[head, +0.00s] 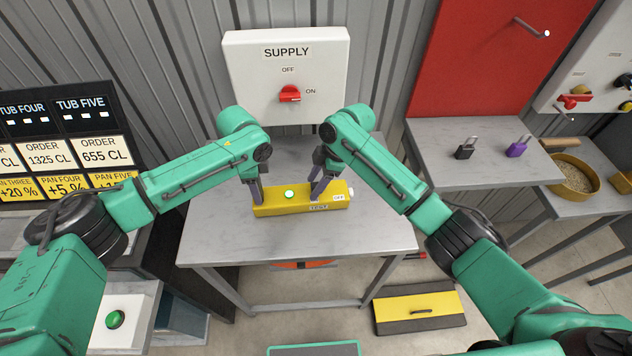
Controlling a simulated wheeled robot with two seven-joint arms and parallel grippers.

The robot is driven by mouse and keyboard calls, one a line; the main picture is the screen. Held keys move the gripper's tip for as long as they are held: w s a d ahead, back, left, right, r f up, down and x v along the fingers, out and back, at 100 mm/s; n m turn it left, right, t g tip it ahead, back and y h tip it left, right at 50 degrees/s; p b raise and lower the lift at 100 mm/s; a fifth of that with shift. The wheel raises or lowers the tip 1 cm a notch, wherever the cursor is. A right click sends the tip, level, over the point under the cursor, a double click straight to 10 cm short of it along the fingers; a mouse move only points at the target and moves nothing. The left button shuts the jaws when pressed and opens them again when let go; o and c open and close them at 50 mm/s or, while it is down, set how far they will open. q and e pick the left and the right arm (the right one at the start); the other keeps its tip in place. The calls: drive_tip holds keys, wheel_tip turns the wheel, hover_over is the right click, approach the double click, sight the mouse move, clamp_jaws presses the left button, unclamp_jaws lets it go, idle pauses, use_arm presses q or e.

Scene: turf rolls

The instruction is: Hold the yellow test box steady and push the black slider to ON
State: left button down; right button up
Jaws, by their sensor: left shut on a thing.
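The yellow test box (300,209) lies lengthwise on the grey table. A green round light or button (289,194) is on its top, a TEST label is on its front, and an OFF label (338,198) is near its right end. My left gripper (257,194) is shut on the left end of the box. My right gripper (320,189) points down at the top of the box, right of the green button. Its fingers overlap in this view, so I cannot tell its opening. I cannot make out the black slider; the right gripper covers that part of the box.
The grey table (220,235) has bare room around the box. A white SUPPLY panel (287,75) with a red switch stands behind it. A side shelf (440,145) at right holds a black padlock (465,150) and a purple padlock (517,147).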

drive_tip(key=shift+d, duration=0.1)
drive_tip(key=v, duration=1.2)
use_arm(q)
drive_tip(key=shift+c, duration=1.6)
unclamp_jaws()
